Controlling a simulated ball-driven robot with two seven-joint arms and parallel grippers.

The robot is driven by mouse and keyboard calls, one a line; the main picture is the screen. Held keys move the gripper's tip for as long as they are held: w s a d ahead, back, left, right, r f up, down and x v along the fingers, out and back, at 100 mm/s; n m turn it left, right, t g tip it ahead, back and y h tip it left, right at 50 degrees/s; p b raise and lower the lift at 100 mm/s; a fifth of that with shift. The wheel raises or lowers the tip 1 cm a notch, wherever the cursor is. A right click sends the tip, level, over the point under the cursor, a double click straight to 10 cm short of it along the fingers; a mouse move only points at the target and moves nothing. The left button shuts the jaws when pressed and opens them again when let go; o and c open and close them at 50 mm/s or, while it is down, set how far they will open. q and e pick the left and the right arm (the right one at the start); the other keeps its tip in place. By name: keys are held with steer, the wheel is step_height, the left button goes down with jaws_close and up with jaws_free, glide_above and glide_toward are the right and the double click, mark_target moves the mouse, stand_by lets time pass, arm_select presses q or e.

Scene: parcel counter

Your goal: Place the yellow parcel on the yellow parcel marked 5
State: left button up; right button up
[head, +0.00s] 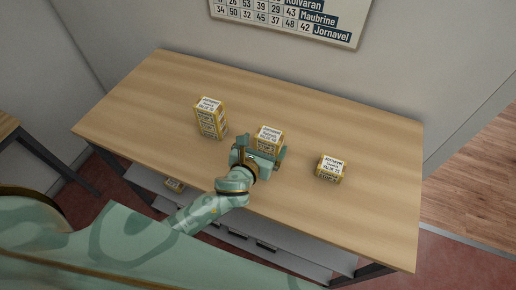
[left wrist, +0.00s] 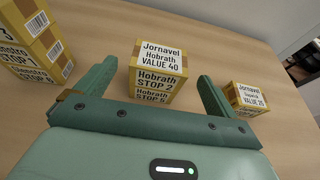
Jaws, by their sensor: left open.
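Yellow parcels with white labels stand on the wooden counter. The middle parcel stack (head: 268,139) shows in the left wrist view (left wrist: 157,72) with labels reading Jornavel, Hobrath, VALUE 40, STOP 2, and a lower label that seems to read STOP 5. A taller parcel stack (head: 211,118) stands to its left; its lower label in the left wrist view (left wrist: 37,66) is partly cut off. A single small yellow parcel (head: 331,169) sits to the right, also in the left wrist view (left wrist: 246,99). My left gripper (head: 261,153) is open at the middle stack's near side, its fingers spread to either side.
The counter (head: 380,150) is clear behind and right of the parcels. A sign (head: 290,18) hangs on the back wall. A second table (head: 8,125) is at far left.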

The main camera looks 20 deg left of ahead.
arm_select(q)
steer(key=v, duration=0.4)
steer(key=shift+s, duration=0.15)
